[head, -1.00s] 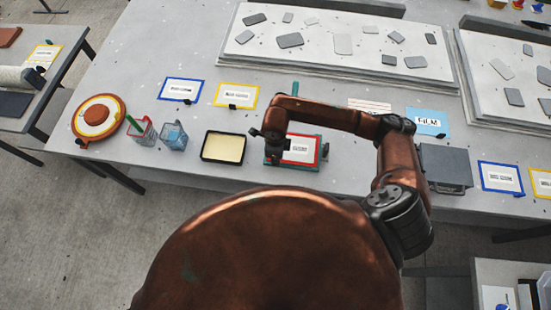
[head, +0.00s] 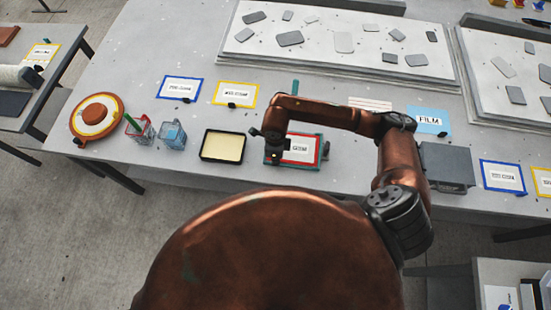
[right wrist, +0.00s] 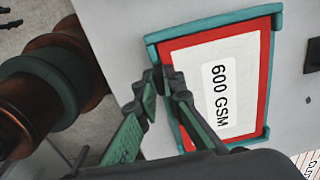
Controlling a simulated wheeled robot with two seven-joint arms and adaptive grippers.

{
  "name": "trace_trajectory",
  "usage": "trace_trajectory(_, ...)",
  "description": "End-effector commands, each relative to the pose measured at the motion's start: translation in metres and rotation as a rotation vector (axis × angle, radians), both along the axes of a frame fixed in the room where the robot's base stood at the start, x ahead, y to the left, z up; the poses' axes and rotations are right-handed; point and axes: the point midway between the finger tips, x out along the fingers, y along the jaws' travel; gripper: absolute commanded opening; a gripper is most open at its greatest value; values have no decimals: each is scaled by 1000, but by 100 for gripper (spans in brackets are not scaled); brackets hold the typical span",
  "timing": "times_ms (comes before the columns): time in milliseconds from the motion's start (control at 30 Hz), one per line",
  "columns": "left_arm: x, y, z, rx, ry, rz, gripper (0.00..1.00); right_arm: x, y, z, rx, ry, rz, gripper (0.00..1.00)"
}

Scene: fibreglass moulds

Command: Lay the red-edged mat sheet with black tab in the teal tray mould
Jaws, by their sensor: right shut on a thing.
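The red-edged mat sheet (head: 300,149), white with a "600 GSM" label, lies flat over the teal tray mould (head: 320,152). In the right wrist view the sheet (right wrist: 246,56) sits within the mould's teal rim (right wrist: 215,27), which shows on several sides. I cannot tell whether it rests fully on the mould's floor. My right gripper (head: 277,146) is at the sheet's left edge. In the right wrist view its green-padded fingers (right wrist: 164,82) are shut at that edge; the black tab is hidden between them. My left gripper is out of view.
A black tray with a cream inside (head: 223,146) stands left of the mould, and a grey block (head: 447,165) stands to the right. Blue-edged (head: 180,88) and yellow-edged (head: 235,94) sheets lie behind. Two small cups and an orange round mould (head: 97,116) stand further left.

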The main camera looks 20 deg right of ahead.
Motion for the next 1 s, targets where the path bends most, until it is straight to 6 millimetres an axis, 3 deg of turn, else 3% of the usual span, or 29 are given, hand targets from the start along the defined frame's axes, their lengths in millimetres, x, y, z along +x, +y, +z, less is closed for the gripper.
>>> trace_trajectory(333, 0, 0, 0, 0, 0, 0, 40, 0, 0, 0, 1, 1, 0, 28)
trace_trajectory(667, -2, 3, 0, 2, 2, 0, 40, 0, 0, 4, 0, 0, 0, 28)
trace_trajectory(767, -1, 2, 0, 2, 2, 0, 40, 0, 0, 16, 1, -2, 1, 28)
trace_trajectory(1000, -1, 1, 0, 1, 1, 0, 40, 1, 0, 65, 0, -5, 1, 28)
